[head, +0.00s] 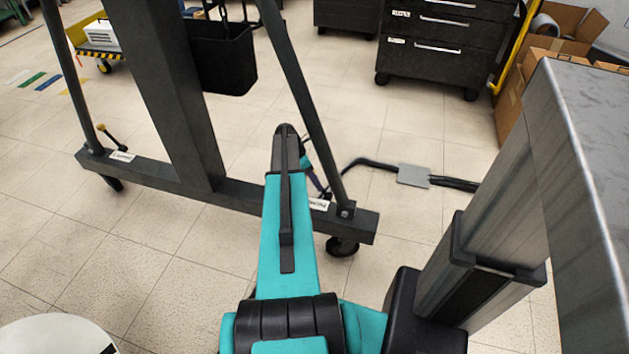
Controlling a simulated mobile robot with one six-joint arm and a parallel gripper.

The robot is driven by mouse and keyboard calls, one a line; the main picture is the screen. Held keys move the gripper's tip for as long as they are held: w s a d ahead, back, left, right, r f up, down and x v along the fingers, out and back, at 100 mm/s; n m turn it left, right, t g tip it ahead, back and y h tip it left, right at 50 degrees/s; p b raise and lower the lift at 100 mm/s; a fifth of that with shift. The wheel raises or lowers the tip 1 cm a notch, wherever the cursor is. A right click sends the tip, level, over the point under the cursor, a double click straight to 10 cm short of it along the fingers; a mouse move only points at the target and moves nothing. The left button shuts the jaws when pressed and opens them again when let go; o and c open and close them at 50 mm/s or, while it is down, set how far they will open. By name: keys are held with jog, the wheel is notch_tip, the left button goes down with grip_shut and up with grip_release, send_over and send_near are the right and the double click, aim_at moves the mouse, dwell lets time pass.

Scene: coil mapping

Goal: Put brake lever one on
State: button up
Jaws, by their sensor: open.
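A dark grey wheeled frame (150,178) stands on the floor in the head view. A lever with a yellow knob (101,127) tilts up to the left at the left end of its base beam, beside a small white label (122,156). Another white label (319,204) sits near the beam's right end; any lever there is hidden behind my arm. The labels are too small to read surely, so I cannot tell which lever is number one. My gripper (319,187) shows only in small part past my teal arm, close to the right label, and is open. Its fingertips and any contact are hidden.
The frame's slanted right post (305,100) rises close to my arm, above a black caster (342,246). A black cable (375,163) with a grey plate (413,176) lies on the floor to the right. Dark drawer cabinets (440,45) stand behind.

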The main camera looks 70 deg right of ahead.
jog(key=shift+c, duration=0.4)
grip_shut()
jog(key=shift+r, duration=0.1)
jog(key=s+r+p, duration=0.1)
jog(key=p, duration=0.1)
jog(key=shift+s+p, duration=0.3)
jog(key=shift+s, duration=0.05)
jog(key=shift+s+p, duration=0.35)
jog(key=shift+s, duration=0.15)
jog(key=shift+f, duration=0.1)
